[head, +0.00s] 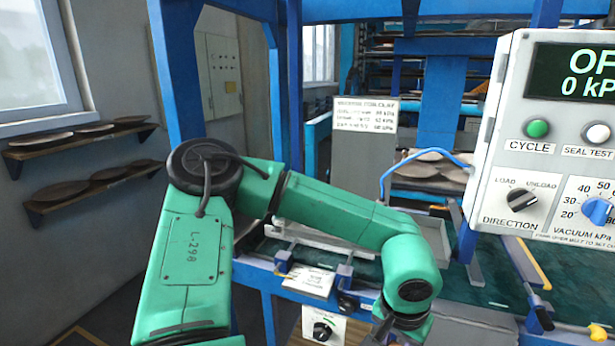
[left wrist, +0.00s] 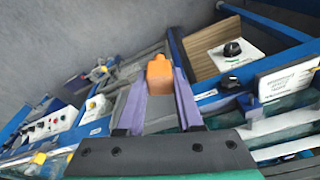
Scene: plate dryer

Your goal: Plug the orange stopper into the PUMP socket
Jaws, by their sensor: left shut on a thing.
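The orange stopper (left wrist: 159,72) is in the left wrist view, between the fingertips of my left gripper (left wrist: 158,90). The gripper is shut on it, and the stopper's blunt end points away from the wrist. Nothing touches that free end in this view. In the head view my green left arm reaches across to the lower middle, where its wrist is cut off by the bottom edge, so the stopper does not show there. I cannot make out a socket labelled PUMP in either view. My right gripper is in neither view.
A control box (head: 550,140) with a display, buttons and knobs stands at the right. A small knob panel (head: 323,328) is low beside my arm; a similar knob panel (left wrist: 236,52) shows in the left wrist view. A blue-framed bench (head: 480,300) lies behind my arm.

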